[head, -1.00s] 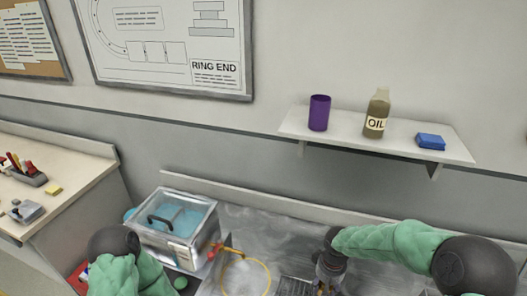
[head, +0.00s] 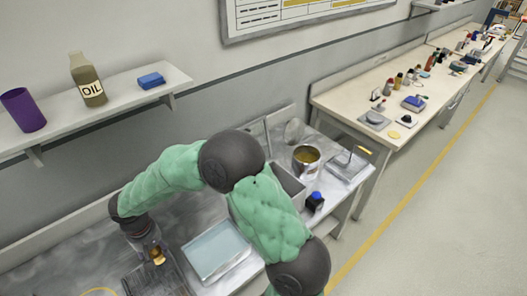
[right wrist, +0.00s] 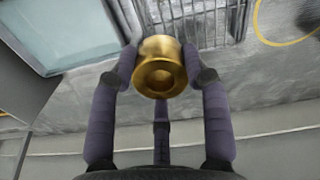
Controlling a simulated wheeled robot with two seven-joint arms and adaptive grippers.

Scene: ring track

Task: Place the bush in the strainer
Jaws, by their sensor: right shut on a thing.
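My right gripper (head: 155,254) is shut on the brass bush (head: 157,257) and holds it above the metal bench near a wire grid. In the right wrist view the bush (right wrist: 160,68) is a gold cylinder with a round hole facing the camera, clasped between the dark fingers of the right gripper (right wrist: 160,62). I cannot clearly pick out the strainer; a metal pot (head: 306,161) with yellowish contents and a round grey disc (head: 293,131) stand at the bench's back right, either of which may belong to it. My left gripper is not in view.
A shallow tray of pale blue liquid (head: 214,250) lies right of the gripper. The dark wire grid (head: 150,284) is below it. My right arm hides part of a grey bin (head: 289,184). A blue-capped bottle (head: 315,202) stands near the bench edge. A shelf (head: 105,108) hangs above.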

